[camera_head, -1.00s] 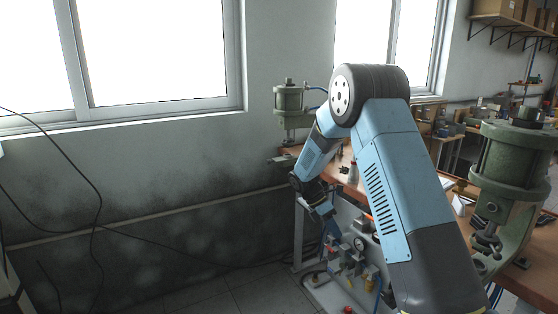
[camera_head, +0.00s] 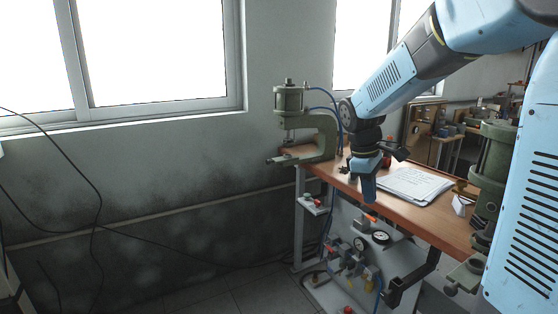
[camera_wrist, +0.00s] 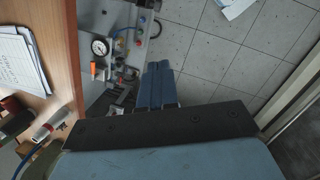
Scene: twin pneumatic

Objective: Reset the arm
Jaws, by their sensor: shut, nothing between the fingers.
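My gripper (camera_head: 368,190) points down in the head view, just in front of the workbench's front edge. Its blue fingers are together with nothing between them. In the wrist view the closed fingers (camera_wrist: 157,86) show above the floor, beside the panel with the gauge. My arm reaches in from the upper right of the head view, bent downward at the wrist.
The wooden bench (camera_head: 440,222) carries a stack of papers (camera_head: 412,185), a green pneumatic press (camera_head: 318,135) at its far end and another (camera_head: 497,160) at right. A gauge panel (camera_head: 352,262) with hoses sits below.

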